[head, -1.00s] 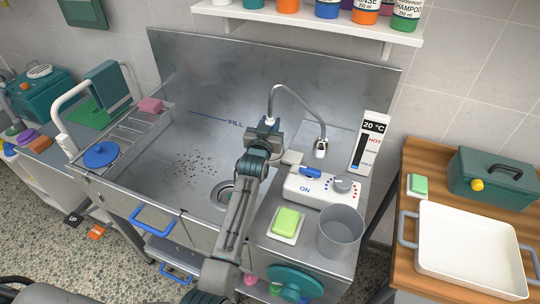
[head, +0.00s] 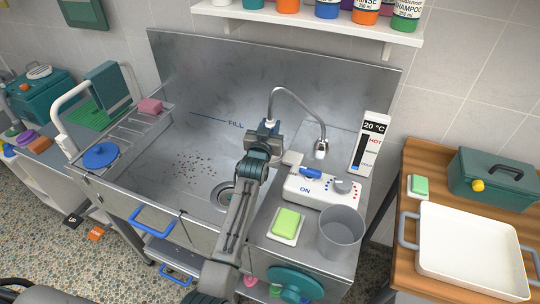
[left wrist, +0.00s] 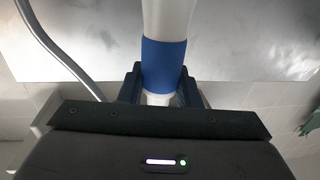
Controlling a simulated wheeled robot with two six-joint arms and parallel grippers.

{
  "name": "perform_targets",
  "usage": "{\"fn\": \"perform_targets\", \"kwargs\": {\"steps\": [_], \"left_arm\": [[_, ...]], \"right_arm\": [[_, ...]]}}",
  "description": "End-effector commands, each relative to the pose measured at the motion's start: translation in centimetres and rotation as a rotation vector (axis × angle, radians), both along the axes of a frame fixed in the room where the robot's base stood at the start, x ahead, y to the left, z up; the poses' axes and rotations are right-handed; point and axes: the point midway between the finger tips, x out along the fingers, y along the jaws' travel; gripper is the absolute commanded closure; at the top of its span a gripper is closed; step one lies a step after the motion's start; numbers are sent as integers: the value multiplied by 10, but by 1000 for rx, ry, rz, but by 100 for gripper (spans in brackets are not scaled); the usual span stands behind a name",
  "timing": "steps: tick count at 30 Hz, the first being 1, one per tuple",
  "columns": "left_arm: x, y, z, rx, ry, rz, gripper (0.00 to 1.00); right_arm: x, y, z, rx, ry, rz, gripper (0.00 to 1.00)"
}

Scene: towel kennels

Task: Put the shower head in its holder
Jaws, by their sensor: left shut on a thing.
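My left gripper (head: 267,127) is over the right part of the metal tub. In the left wrist view it is shut on the blue band (left wrist: 164,62) of the white shower head handle (left wrist: 168,18). In the head view the gripper hides most of the shower head. The grey hose (head: 303,100) arches from the gripper to a metal fitting (head: 321,148) on the tub's right deck. It also shows in the left wrist view (left wrist: 55,48). I cannot clearly make out the holder. My right gripper is not in view.
The control box (head: 325,188), thermometer panel (head: 369,145), green soap (head: 287,222) and grey bucket (head: 340,232) stand right of my left arm. A bottle shelf (head: 310,20) hangs above.

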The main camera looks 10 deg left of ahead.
Motion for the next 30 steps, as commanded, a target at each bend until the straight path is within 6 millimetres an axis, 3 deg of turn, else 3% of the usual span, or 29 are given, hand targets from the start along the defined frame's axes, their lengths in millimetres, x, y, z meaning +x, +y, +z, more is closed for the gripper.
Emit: {"fn": "perform_targets", "kwargs": {"steps": [4, 5, 9, 20, 30], "left_arm": [[0, 0, 1, 0, -2, 0, 100], [0, 0, 1, 0, -2, 0, 68], [0, 0, 1, 0, -2, 0, 45], [-5, 0, -2, -2, 3, 0, 45], [-62, 1, -4, -4, 0, 1, 45]], "right_arm": [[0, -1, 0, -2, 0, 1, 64], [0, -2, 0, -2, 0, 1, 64], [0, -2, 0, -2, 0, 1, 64], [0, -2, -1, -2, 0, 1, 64], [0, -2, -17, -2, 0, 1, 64]]}}
